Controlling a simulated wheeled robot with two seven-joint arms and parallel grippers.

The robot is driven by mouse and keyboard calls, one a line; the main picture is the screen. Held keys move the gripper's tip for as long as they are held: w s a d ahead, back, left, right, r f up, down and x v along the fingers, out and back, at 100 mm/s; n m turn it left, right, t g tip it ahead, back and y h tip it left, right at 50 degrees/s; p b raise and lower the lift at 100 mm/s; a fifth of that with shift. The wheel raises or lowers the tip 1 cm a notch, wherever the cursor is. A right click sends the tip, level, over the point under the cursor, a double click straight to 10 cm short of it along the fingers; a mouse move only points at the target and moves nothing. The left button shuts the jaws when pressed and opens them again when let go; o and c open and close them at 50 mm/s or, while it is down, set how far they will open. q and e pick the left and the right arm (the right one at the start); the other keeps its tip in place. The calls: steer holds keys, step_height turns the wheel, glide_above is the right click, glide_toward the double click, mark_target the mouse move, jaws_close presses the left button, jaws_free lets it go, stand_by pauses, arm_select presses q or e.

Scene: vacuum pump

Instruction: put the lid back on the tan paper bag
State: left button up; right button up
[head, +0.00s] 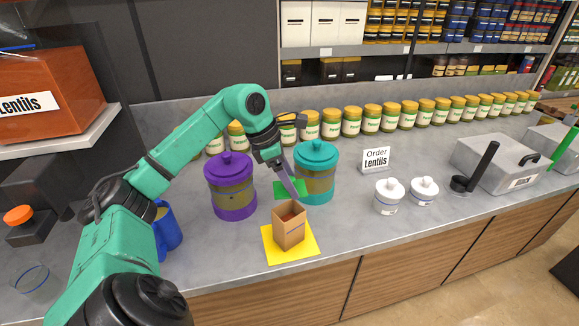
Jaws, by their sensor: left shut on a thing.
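The tan paper bag (288,230) stands upright and open at the top on a yellow mat (308,249) near the counter's front edge. Its inside looks dark reddish-brown. My left gripper (281,172) points down just behind the bag, between a purple-lidded jar and a teal-lidded jar. It is shut on a thin grey-purple piece (289,188), whose lower end is just above the bag's back rim. I cannot tell whether this piece is the lid. A green mat (279,187) lies behind it, partly hidden. My right gripper is not in view.
The purple-lidded jar (231,189) and teal-lidded jar (316,173) stand close on either side of my gripper. A blue mug (168,231) is at left. Two white jars (388,197) and an order sign (376,160) are at right. The counter right of the bag is clear.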

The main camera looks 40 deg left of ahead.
mark_target(294, 209)
arm_select(q)
steer(key=shift+s+d+f+b, duration=0.1)
steer(key=shift+s+f+b, duration=0.2)
steer(key=shift+f+b, duration=0.45)
step_height(294, 209, down, 4)
steer(key=b, duration=0.3)
steer(key=shift+w+f+b, duration=0.15)
steer(key=shift+f+b, duration=0.1)
steer(key=shift+b, duration=0.05)
steer(key=shift+f, duration=0.25)
steer(key=shift+r, duration=0.1)
steer(key=shift+f+b, duration=0.2)
steer(key=shift+b, duration=0.2)
stand_by(0.4)
steer(key=o, duration=1.2)
steer(key=shift+c, duration=0.2)
steer(key=shift+r, duration=0.1)
